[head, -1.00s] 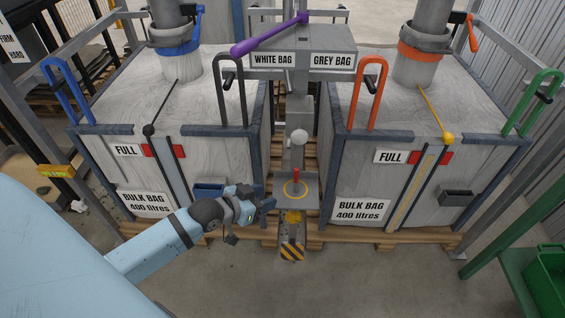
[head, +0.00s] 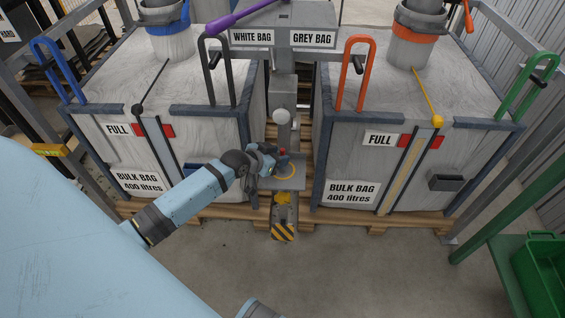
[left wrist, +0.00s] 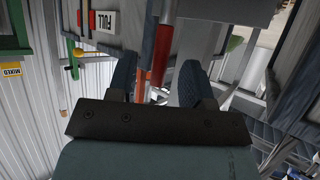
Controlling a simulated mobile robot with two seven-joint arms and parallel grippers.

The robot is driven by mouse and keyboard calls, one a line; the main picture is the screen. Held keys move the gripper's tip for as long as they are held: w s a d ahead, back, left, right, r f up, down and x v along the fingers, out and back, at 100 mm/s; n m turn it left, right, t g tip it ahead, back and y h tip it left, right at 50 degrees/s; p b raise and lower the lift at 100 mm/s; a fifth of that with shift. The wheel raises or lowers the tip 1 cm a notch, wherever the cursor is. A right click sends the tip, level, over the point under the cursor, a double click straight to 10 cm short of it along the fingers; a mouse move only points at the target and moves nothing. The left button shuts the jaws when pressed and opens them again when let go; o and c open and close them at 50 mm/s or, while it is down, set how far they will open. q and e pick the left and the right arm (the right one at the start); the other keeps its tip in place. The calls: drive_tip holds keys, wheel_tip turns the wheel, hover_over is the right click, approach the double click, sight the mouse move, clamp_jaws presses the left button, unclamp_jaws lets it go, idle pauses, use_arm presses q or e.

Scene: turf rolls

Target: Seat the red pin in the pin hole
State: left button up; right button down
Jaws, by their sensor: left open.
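The red pin (head: 282,154) stands at the grey bracket plate (head: 295,184), by its yellow ring (head: 291,176). My left gripper (head: 275,155) is open right beside the pin and hides its lower part. The pin hole itself is hidden, so I cannot tell how deep the pin sits. My right gripper does not show.
Bulk-bag boxes stand left (head: 190,125) and right (head: 345,140) of the grey post, with a black lever (head: 210,75) and an orange lever (head: 362,70). Floor in front is clear.

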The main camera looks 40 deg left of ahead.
use_arm(q)
drive_tip(key=x, duration=0.2)
drive_tip(key=shift+w+f, duration=0.15)
drive_tip(key=shift+w, duration=0.1)
clamp_jaws()
